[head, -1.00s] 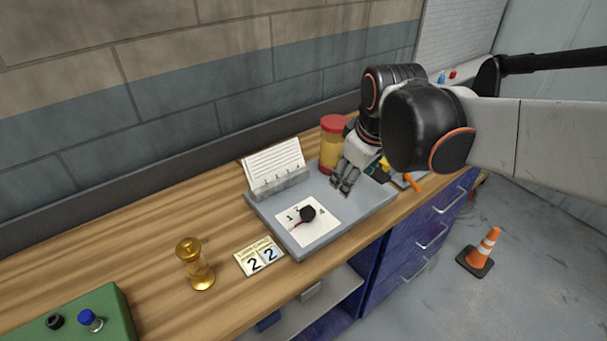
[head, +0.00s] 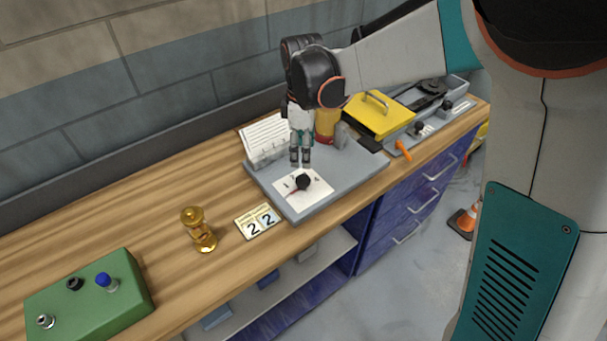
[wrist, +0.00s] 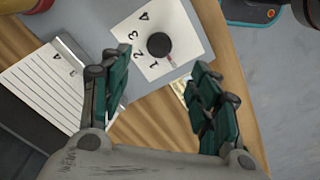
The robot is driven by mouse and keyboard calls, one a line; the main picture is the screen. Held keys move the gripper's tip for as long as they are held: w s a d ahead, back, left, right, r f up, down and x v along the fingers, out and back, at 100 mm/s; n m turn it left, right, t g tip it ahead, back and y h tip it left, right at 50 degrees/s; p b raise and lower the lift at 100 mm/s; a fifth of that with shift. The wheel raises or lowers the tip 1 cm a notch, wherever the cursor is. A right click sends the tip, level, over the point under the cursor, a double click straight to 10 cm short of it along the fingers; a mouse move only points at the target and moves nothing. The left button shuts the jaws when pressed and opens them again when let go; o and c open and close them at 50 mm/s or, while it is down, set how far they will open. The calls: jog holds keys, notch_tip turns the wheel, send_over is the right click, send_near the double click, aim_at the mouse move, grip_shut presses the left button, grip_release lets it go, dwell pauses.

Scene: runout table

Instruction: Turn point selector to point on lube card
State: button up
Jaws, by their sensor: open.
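The point selector is a round black knob (head: 303,181) with a thin pointer, on a white number plate (head: 318,188) on a grey panel. In the wrist view the knob (wrist: 159,45) has numbers 1 to 4 beside it, and its pointer aims down-right, just past the 1. The lined white card (head: 265,132) stands in a grey holder behind the panel's left part; its lines are too small to read. My gripper (head: 300,160) is open and empty, pointing down just behind the knob. In the wrist view its fingers (wrist: 165,75) are spread wide, apart from the knob.
A green box (head: 90,300) is at front left. A red-and-yellow jar (head: 326,125) and a yellow lid (head: 378,117) are behind and right.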

aim_at(303, 180)
notch_tip(303, 180, down, 11)
jog(key=shift+w+r+b, duration=0.1)
jog(key=shift+r+b, duration=0.05)
jog(key=shift+b, duration=1.05)
jog(key=shift+c, duration=0.2)
jog(key=c, duration=1)
